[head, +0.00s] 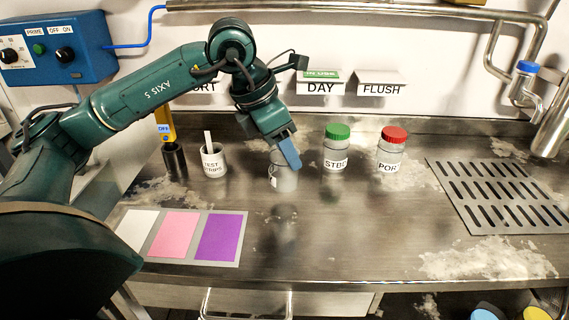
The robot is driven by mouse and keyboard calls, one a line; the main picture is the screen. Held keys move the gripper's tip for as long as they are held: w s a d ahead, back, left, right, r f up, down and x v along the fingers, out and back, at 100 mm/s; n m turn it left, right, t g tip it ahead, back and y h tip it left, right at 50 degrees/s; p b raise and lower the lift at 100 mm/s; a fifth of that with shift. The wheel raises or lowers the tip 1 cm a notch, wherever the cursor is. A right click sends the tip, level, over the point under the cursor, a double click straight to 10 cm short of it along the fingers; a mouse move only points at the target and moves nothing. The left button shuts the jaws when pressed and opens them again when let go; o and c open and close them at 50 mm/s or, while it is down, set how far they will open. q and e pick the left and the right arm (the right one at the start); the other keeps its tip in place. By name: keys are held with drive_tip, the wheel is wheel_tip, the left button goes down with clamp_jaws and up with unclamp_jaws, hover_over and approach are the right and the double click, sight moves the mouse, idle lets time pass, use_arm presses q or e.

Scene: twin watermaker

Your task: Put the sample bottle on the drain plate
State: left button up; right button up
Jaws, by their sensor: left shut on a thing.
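My left gripper (290,152) reaches down from the left arm, with blue fingers, and is shut on a clear sample bottle (282,178). The bottle is upright at the middle of the steel counter, left of the green-lidded jar. The fingers hide its top and part of its side. I cannot tell whether its base touches the counter. The drain plate (478,221), a grey slotted panel, lies flat at the right of the counter, well apart from the bottle. Nothing stands on it. My right gripper is not in view.
A green-lidded jar (337,150) and a red-lidded jar (391,150) stand between bottle and plate. A test strips cup (213,161) and a dark holder (174,159) stand left. A colour card (240,262) lies in front. A blue-topped tap (525,85) hangs above the plate.

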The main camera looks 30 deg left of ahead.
sight(285, 163)
use_arm(q)
drive_tip(key=shift+f+b, duration=0.4)
drive_tip(key=shift+f, duration=1.55)
drive_tip(key=o, duration=1)
drive_tip(key=shift+r, duration=0.1)
